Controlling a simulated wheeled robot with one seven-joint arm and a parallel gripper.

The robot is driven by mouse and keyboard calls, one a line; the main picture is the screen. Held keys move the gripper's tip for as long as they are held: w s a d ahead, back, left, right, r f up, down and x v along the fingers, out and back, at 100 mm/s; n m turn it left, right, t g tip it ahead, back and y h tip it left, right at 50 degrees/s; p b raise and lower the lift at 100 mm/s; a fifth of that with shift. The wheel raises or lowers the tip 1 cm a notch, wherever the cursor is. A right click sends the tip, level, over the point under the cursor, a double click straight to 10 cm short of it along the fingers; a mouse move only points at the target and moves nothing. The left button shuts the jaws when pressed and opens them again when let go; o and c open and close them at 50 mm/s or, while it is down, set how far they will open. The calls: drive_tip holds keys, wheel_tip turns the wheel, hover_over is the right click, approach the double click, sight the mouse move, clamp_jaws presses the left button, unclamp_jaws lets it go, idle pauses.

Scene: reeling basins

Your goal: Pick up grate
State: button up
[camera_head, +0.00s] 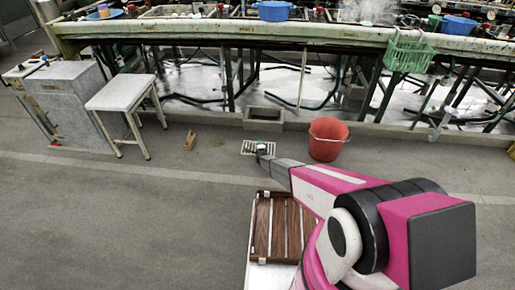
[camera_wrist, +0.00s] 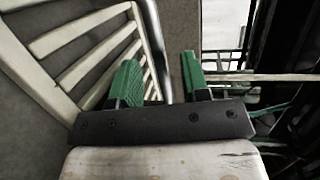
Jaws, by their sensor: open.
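A small pale slatted grate (camera_head: 249,147) lies on the floor in the head view, just left of the red bucket and in front of the low kerb. In the wrist view its cream bars (camera_wrist: 75,45) fill the left side, close to the camera. My gripper (camera_head: 262,148) is at the grate's right part in the head view and partly hides it. In the wrist view my gripper (camera_wrist: 158,80) has two green fingers spread apart, with nothing clamped between them. The left finger overlaps the grate's bars; I cannot tell whether they touch.
A red bucket (camera_head: 327,139) stands close right of my gripper. A grey block (camera_head: 263,118) sits behind the grate by the kerb. The long bench (camera_head: 230,32) has green legs and pipes beneath. A white stool (camera_head: 120,95) stands at left.

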clamp_jaws()
idle(1.2)
drive_tip(key=shift+r, duration=0.1)
